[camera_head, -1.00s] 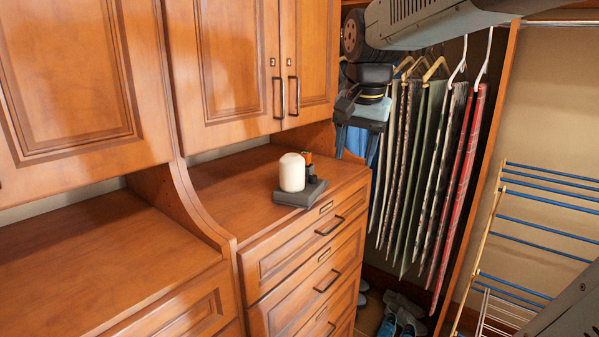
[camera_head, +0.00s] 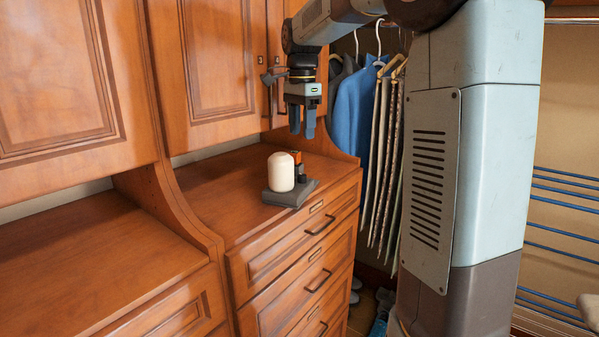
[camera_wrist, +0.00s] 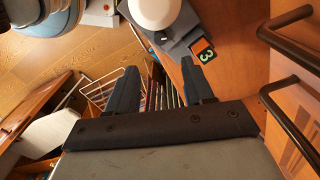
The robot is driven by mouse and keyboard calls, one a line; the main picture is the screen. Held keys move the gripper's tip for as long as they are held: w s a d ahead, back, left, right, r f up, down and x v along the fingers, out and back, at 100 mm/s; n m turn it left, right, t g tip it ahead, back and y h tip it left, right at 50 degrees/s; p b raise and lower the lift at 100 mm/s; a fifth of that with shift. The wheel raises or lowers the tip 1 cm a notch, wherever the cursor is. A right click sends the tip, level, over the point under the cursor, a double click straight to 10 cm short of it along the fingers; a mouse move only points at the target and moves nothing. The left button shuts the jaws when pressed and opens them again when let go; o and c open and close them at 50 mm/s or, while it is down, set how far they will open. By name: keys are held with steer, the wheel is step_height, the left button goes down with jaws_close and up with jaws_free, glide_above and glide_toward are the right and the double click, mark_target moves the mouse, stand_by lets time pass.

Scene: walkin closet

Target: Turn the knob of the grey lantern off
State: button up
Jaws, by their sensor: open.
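The grey lantern has a rounded white shade (camera_head: 281,172) on a flat grey base (camera_head: 290,195), upright on the wooden dresser top. In the wrist view its white shade (camera_wrist: 155,11) and grey base (camera_wrist: 176,48) show at the top, beyond my fingertips. A small dark upright part with an orange top (camera_head: 297,157) stands at the right rear of the base; in the wrist view an orange-and-black piece (camera_wrist: 203,50) bears a "3". I cannot tell which part is the knob. My gripper (camera_head: 302,130) points down, open and empty, above and behind the lantern, apart from it.
Cabinet doors (camera_head: 215,70) with dark handles rise behind the dresser top (camera_head: 235,180). Clothes hang on the right, including a blue garment (camera_head: 352,110). The dresser top left of the lantern is clear.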

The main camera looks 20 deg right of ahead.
mark_target(302, 175)
step_height(302, 175, down, 12)
steer(key=shift+d+f, duration=0.1)
steer(key=shift+f, duration=0.1)
stand_by(0.4)
jaws_close()
steer(key=shift+a, duration=0.2)
steer(key=shift+d, duration=0.2)
